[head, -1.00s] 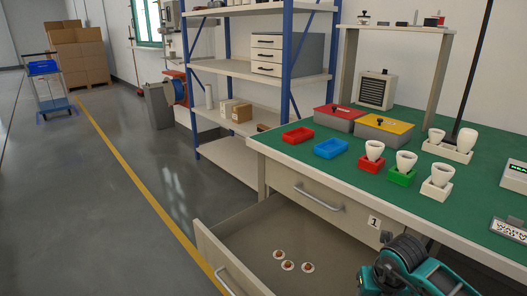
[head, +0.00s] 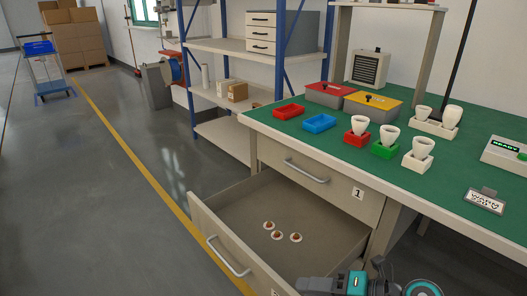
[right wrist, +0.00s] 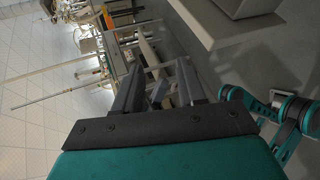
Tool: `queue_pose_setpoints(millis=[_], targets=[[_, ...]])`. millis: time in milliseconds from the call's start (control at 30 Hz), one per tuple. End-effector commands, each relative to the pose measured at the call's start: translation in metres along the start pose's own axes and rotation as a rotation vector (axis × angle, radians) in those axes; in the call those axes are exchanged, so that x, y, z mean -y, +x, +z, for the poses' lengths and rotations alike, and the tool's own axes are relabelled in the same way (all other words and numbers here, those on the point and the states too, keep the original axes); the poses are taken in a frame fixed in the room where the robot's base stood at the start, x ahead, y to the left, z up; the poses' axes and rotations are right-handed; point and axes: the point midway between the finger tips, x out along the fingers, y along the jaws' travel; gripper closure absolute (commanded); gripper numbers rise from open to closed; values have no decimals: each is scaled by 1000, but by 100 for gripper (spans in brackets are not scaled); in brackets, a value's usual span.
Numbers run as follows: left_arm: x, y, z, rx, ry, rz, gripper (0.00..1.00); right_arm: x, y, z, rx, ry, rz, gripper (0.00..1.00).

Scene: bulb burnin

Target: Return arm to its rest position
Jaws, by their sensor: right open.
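My right arm shows at the bottom right of the head view, with its gripper (head: 318,287) low in front of the open drawer (head: 215,222). In the right wrist view the two fingers of the right gripper (right wrist: 158,92) stand apart with nothing between them. A teal link of my own arm shows at the right of that view. The open drawer holds several small round white pieces with brown centres (head: 277,236). My left gripper is in neither view.
The drawer juts into the aisle. Grey floor (head: 100,200) at left is clear.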

Motion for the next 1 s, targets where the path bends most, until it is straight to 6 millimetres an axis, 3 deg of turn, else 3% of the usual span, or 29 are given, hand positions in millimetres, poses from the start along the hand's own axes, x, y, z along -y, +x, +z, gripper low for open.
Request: queue_pose_setpoints(millis=[133, 267, 367, 533, 800, 900, 1000], targets=[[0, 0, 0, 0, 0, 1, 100, -25, -16, 3, 152, 250, 249, 60], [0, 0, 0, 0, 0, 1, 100, -25, -41, 18, 322, 503, 393, 60], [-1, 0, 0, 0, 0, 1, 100, -7, -61, 27, 462, 718, 449, 60], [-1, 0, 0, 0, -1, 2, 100, 45, -90, 26, 676, 1083, 433, 60], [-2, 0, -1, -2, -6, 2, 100, 119, -113, -19, 864, 1522, 255, 60], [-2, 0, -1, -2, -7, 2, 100, 139, -118, -44, 900, 1660, 168, 60], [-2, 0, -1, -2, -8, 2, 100, 127, -98, -46, 880, 1729, 253, 60]])
